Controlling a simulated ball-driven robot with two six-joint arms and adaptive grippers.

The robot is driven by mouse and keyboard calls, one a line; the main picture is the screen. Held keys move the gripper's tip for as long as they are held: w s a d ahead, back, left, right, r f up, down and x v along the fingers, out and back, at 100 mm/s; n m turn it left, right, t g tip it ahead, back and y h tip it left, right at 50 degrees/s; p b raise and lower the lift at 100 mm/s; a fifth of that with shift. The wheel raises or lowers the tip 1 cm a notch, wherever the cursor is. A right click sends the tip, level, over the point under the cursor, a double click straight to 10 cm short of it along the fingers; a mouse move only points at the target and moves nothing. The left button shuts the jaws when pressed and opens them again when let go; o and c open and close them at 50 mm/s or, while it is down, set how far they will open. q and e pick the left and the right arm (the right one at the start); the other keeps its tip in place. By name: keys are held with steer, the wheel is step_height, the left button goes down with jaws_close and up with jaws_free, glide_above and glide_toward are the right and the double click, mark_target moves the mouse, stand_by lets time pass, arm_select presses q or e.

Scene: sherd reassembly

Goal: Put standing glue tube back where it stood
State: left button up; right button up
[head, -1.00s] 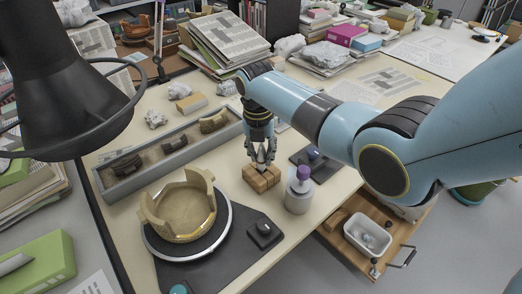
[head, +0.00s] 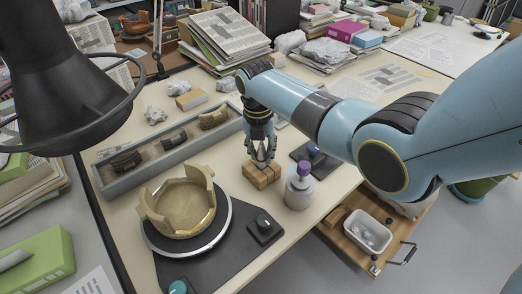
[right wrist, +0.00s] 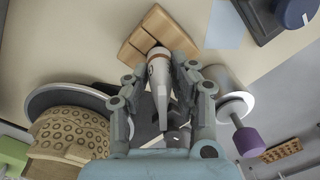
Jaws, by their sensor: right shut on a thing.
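My right gripper (head: 262,160) points down over a wooden block stand (head: 262,177) on the table. In the right wrist view, the gripper (right wrist: 160,76) is shut on a white, tapering glue tube (right wrist: 159,92) with a brownish band. The tube's banded end is against or just above the wooden block (right wrist: 150,36); I cannot tell whether it sits in an opening. The fingers hide most of the tube in the head view. My left gripper is not in view.
A white jar with a purple cap (head: 300,188) stands close to the right of the block. A partly rebuilt bowl (head: 182,207) sits on a turntable at the left. A grey tray of sherds (head: 165,155) lies behind it. An open drawer (head: 345,232) is below the table's edge.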

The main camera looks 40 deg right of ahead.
steer(key=shift+f, duration=0.25)
stand_by(0.4)
steer(key=o, duration=1)
steer(key=r, duration=1.2)
steer(key=shift+a, duration=0.3)
